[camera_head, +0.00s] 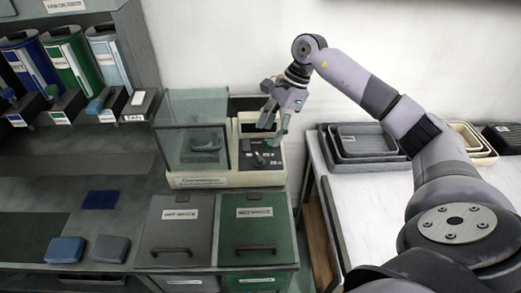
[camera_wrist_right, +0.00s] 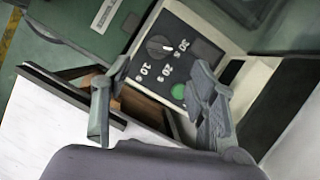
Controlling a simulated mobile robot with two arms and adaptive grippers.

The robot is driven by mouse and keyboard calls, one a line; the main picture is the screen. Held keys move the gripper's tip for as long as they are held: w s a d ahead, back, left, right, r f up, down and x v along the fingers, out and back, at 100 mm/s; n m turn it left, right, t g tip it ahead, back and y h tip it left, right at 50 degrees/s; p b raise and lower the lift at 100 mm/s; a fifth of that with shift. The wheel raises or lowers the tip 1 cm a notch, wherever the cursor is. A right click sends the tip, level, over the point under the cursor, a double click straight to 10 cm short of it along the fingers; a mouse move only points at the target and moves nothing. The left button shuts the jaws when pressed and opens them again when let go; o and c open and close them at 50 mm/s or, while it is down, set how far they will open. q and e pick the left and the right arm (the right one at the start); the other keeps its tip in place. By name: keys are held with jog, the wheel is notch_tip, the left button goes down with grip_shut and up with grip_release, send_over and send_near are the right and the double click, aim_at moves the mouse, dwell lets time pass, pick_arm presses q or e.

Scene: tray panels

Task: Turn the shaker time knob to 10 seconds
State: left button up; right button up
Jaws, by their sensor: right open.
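The shaker (camera_head: 229,178) stands at the right end of the bench, with a glass-like box on its left and a dark control panel (camera_head: 258,163) on its right. In the right wrist view the round black knob (camera_wrist_right: 158,47) shows on the panel, with 10 s, 20 s and 30 s labels around it. A white mark on the knob lies toward the 30 s side. My right gripper (camera_head: 273,122) is above the panel. In the wrist view my right gripper (camera_wrist_right: 160,78) is open and empty, its fingers apart from the knob. My left gripper is not in view.
A green button (camera_wrist_right: 178,91) sits on the panel near the knob. A grey-lidded bin (camera_head: 175,235) and a green-lidded bin (camera_head: 254,230) are in front of the shaker. Stacked trays (camera_head: 362,143) stand on a white table (camera_head: 375,200) at right. The wall is close behind.

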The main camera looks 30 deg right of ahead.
aim_at(259, 156)
jog(key=p+x, duration=0.2)
jog(key=x, duration=0.6)
jog(key=shift+a+f, duration=0.15)
jog(key=shift+f, duration=0.1)
jog(key=shift+c, duration=0.5)
jog(key=c, duration=1.1)
jog(key=shift+o, duration=0.2)
